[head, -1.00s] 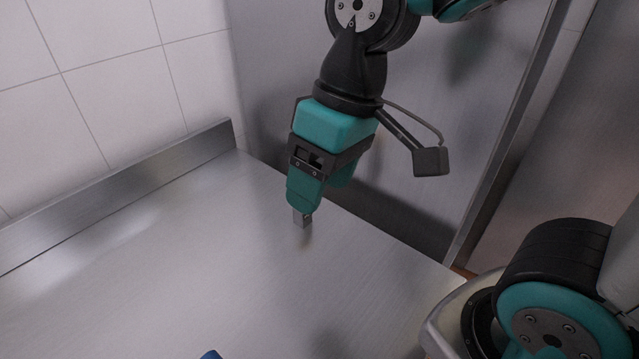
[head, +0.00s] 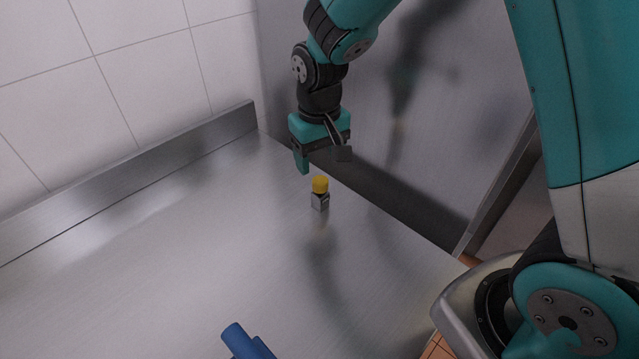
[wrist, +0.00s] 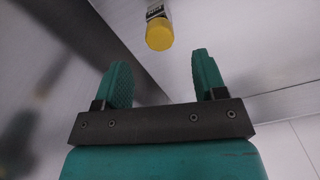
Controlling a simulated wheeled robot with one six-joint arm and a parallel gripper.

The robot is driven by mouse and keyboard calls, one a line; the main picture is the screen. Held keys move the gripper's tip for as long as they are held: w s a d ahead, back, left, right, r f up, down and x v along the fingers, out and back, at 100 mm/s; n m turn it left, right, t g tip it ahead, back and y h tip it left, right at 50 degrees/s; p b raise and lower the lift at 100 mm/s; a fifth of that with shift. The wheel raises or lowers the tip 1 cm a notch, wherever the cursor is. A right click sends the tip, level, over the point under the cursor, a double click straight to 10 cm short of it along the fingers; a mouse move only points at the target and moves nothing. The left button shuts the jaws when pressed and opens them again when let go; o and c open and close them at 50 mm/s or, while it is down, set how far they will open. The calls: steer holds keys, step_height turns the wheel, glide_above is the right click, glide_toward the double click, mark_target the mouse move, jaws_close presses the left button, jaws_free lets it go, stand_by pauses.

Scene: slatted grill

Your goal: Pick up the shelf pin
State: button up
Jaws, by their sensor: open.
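The small upright item with a yellow top and a grey, dark-marked body, which I take as the shelf pin (head: 320,194), stands on the steel counter (head: 180,250) near its back edge. In the wrist view its yellow end (wrist: 159,36) and part of a labelled body show beyond the fingertips, cut off by the top edge. My gripper (wrist: 162,72) is open, with nothing between its two teal fingers. In the head view my gripper (head: 318,158) is above and slightly behind the pin, apart from it. One finger is mostly hidden there.
A blue cylindrical object (head: 245,342) lies at the front, cut off by the bottom edge. A raised steel lip (head: 150,175) runs along the left of the counter below white tiles. A steel panel (head: 420,130) stands behind. The counter's middle is clear.

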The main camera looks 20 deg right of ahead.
mark_target(320, 180)
steer(key=f+p, duration=0.1)
steer(key=f, duration=0.5)
steer(key=shift+s+f+p, duration=0.2)
steer(key=shift+f+p, duration=0.1)
steer(key=shift+p, duration=0.05)
steer(key=shift+c, duration=0.3)
steer(key=c, duration=1)
